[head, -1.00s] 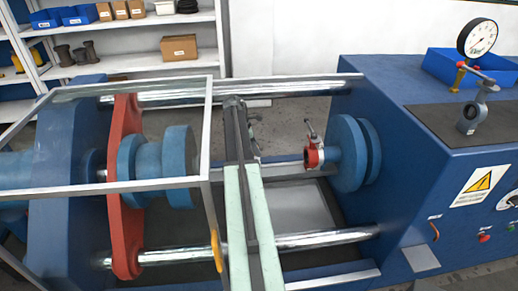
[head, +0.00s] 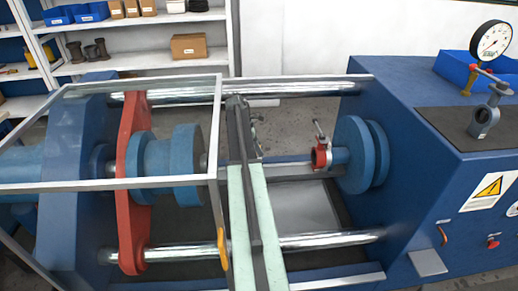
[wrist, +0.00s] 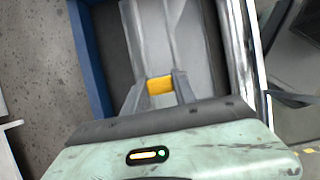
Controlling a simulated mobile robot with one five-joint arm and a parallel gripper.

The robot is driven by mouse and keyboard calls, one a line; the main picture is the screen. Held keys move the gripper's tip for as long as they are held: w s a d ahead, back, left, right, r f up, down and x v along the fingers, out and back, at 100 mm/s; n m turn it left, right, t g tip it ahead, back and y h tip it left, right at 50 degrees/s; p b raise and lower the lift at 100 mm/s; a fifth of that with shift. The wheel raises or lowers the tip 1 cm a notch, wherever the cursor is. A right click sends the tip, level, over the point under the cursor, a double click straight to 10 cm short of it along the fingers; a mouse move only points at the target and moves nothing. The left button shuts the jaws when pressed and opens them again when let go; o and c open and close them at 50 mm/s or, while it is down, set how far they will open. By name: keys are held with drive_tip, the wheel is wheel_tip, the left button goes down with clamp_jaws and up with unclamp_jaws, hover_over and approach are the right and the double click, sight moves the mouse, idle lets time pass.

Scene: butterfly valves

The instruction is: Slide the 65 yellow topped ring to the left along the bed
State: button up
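My gripper (wrist: 160,86) shows in the wrist view with its two dark fingers on either side of a yellow block, which looks like the yellow top of the ring (wrist: 160,85). The yellow fills the gap and both fingers seem to touch it, so the gripper looks shut on it. The number 65 cannot be read, and the ring's lower part is hidden. In the head view my arm reaches over the bed between the blue discs, and it hides the ring.
A clear guard frame (head: 150,186) with a yellow handle (head: 221,248) stands left of my arm, close to it. The red plate (head: 131,190) is behind it. A blue disc (head: 352,155) and a red clamp (head: 320,155) are on the right. Steel bars (head: 320,240) run along the bed.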

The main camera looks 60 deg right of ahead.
drive_tip(key=o, duration=0.4)
drive_tip(key=shift+o, duration=0.2)
drive_tip(key=shift+r, duration=0.1)
wheel_tip(320, 180, up, 4)
drive_tip(key=p, duration=0.4)
drive_tip(key=shift+r+p, duration=0.2)
drive_tip(key=shift+p, duration=0.15)
drive_tip(key=s+a, duration=1)
drive_tip(key=a, duration=0.2)
drive_tip(key=shift+a+r, duration=0.2)
drive_tip(key=shift+a, duration=0.1)
